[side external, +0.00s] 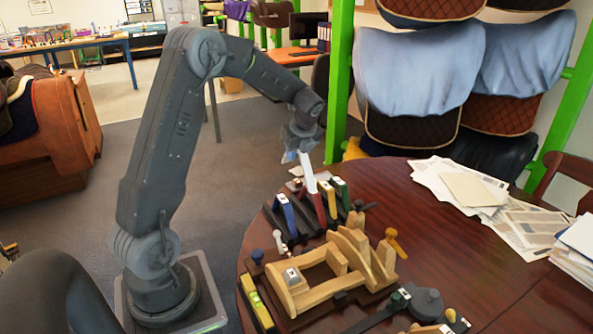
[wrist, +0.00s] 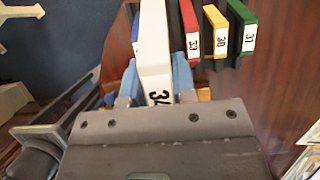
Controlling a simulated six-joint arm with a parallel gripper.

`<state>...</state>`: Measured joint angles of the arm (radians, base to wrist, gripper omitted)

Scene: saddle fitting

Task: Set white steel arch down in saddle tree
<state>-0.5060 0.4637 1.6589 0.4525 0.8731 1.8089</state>
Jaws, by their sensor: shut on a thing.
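The white steel arch (side external: 308,174) is held upright by my gripper (side external: 299,154) over the rack of arches on the round table. In the wrist view the white arch (wrist: 155,45) runs between the two pale blue fingertips (wrist: 157,82), with a black number on its near end. My gripper is shut on it. Its lower end is close to the red arch, and I cannot tell whether it is clear of the rack. The saddle tree (side external: 298,297) is a light wooden frame on the table, in front of the rack.
The rack holds a blue arch (side external: 285,214), a red arch (wrist: 190,28), a yellow arch (wrist: 216,30) and a green arch (wrist: 243,32). A yellow level (side external: 257,303) lies left of the saddle tree. A strap tool (side external: 385,312) lies in front. Papers (side external: 465,188) cover the table's right side.

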